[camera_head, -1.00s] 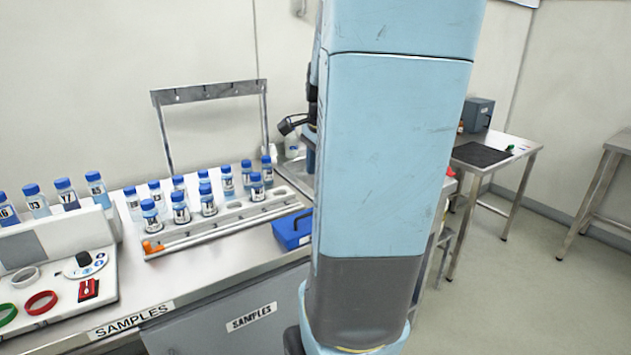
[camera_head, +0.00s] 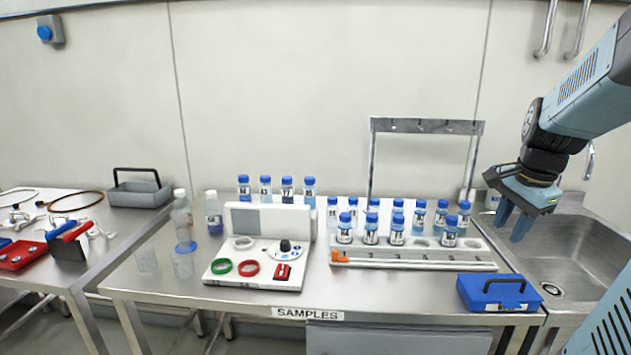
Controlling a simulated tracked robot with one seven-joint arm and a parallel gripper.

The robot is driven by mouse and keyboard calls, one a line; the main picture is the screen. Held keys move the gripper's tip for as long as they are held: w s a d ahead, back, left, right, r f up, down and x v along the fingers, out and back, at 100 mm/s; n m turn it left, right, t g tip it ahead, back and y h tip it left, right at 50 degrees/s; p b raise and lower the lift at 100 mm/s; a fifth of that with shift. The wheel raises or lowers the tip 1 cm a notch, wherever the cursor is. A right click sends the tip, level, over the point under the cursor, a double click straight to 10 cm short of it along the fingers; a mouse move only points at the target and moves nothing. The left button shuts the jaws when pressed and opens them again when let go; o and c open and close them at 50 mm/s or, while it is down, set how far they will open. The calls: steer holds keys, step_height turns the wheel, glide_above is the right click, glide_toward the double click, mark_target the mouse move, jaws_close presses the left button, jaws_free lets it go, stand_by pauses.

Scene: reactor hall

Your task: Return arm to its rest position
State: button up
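My arm enters from the right edge, bent downward. My gripper (camera_head: 512,222) hangs at the right, in front of the back wall and by the left rim of the sink (camera_head: 585,262). Its two blue fingers point down with a gap between them, and nothing shows in the gap. It appears above and right of the bottle rack (camera_head: 420,262), apart from the bottles.
The samples table (camera_head: 380,298) holds several blue-capped bottles, a white console (camera_head: 262,272), a blue case (camera_head: 498,293) and a metal frame (camera_head: 425,126). Another table (camera_head: 105,230) with tools and a grey tray (camera_head: 140,192) stands left. Free air lies above the middle.

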steer(key=s+a+r+n+t, duration=0.1)
steer(key=s+a+n, duration=0.3)
steer(key=a+n, duration=0.3)
steer(key=s+a+r+n+t, duration=0.2)
steer(key=s+a+n, duration=0.3)
steer(key=a+n, duration=0.3)
steer(key=a, duration=0.3)
steer(key=shift+s+a+r, duration=0.15)
steer(key=shift+r, duration=0.05)
